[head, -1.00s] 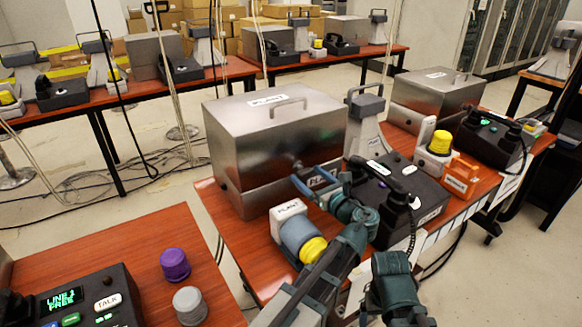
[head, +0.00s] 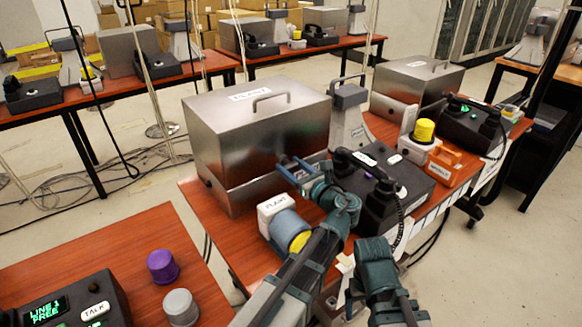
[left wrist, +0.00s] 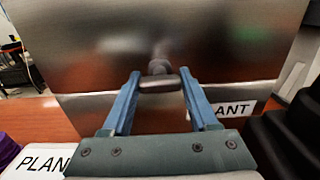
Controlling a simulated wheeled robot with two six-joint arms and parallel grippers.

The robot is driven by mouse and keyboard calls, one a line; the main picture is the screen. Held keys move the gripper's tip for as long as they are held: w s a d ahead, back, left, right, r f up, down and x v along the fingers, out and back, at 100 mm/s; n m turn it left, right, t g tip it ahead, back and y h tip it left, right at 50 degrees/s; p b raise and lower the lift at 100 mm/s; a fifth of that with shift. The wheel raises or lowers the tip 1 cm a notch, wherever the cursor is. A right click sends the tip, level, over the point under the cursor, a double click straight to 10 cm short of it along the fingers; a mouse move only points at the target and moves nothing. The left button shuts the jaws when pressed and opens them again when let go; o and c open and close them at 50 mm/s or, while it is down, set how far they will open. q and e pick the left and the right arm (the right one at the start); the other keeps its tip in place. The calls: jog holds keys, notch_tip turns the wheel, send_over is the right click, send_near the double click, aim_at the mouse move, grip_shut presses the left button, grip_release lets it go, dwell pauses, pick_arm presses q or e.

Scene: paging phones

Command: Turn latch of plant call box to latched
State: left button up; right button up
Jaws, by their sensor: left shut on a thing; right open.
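The plant call box (head: 258,135) is a silver metal box with a PLANT label on its lid, which is down. Its latch (left wrist: 160,83) is a small dark bar on a round stem on the front face, and it lies nearly level in the left wrist view. My left gripper (head: 290,168) is at the front of the box, with its blue fingers (left wrist: 157,92) on the two ends of the bar. In the head view the gripper mostly hides the latch. My right gripper (head: 372,262) is low in front of the table's edge, away from the box; its fingertips are hard to make out.
A grey and yellow beacon (head: 290,230) with a PLANT tag stands just below my left arm. A black desk phone (head: 385,185) is close on the right, with a grey horn speaker (head: 348,120) behind it. Another metal box (head: 415,88) stands further right.

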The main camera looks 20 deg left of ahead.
pick_arm(q)
jog(key=n, duration=0.4)
jog(key=shift+n, duration=0.3)
jog(key=n, duration=0.4)
jog(key=shift+n, duration=0.3)
jog(key=n, duration=0.4)
jog(key=shift+n, duration=2.3)
jog(key=o, duration=1.4)
jog(key=shift+s, duration=0.1)
